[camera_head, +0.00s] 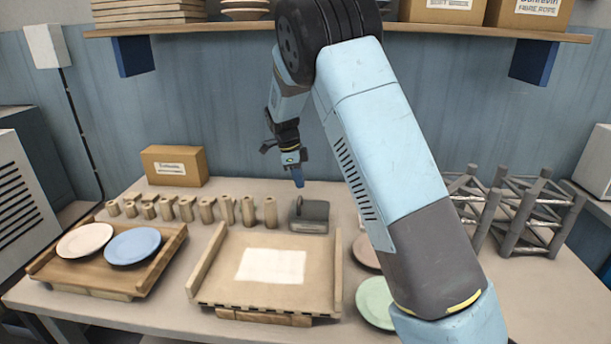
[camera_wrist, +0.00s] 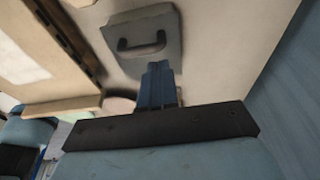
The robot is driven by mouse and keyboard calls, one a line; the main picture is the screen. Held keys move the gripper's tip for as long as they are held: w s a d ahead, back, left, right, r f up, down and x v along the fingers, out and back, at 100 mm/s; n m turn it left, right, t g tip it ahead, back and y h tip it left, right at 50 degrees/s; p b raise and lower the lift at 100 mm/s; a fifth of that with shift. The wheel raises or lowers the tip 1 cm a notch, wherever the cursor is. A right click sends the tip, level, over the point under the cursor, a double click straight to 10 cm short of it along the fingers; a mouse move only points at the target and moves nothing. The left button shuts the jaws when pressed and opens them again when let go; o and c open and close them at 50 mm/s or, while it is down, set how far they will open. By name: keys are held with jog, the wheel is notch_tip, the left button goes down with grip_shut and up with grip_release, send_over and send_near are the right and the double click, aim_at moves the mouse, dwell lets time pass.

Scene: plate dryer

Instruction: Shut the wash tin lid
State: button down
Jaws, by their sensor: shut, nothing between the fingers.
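The wash tin (camera_head: 312,218) is a small dark grey box at the back middle of the table, just behind the board with the white sheet. In the wrist view the tin (camera_wrist: 143,58) shows a flat grey face with a dark bar handle (camera_wrist: 142,44). I cannot tell how far its lid stands open. My gripper (camera_head: 298,181) is above and slightly behind the tin, apart from it, with its blue fingers pointing down. The fingers (camera_wrist: 158,84) are together and empty, just below the tin in the wrist view.
A row of wooden pegs (camera_head: 228,209) stands left of the tin. A wooden tray (camera_head: 95,277) holds a pink and a blue plate. A green plate (camera_head: 375,300) lies partly behind my arm. Grey metal racks (camera_head: 530,215) stand at right. A cardboard box (camera_head: 174,166) stands at back left.

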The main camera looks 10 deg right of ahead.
aim_at(310, 205)
jog(key=shift+w+a+f+g+h, duration=0.15)
jog(key=shift+a+f+h, duration=0.5)
jog(key=shift+f, duration=0.55)
jog(key=shift+w+a+f+g+h, duration=0.1)
jog(key=shift+a+f+h, duration=0.55)
jog(key=shift+f, duration=0.6)
jog(key=shift+w+a+f+g+h, duration=0.15)
jog(key=shift+a+f+h, duration=0.45)
jog(key=shift+f, duration=0.6)
jog(key=shift+a, duration=0.1)
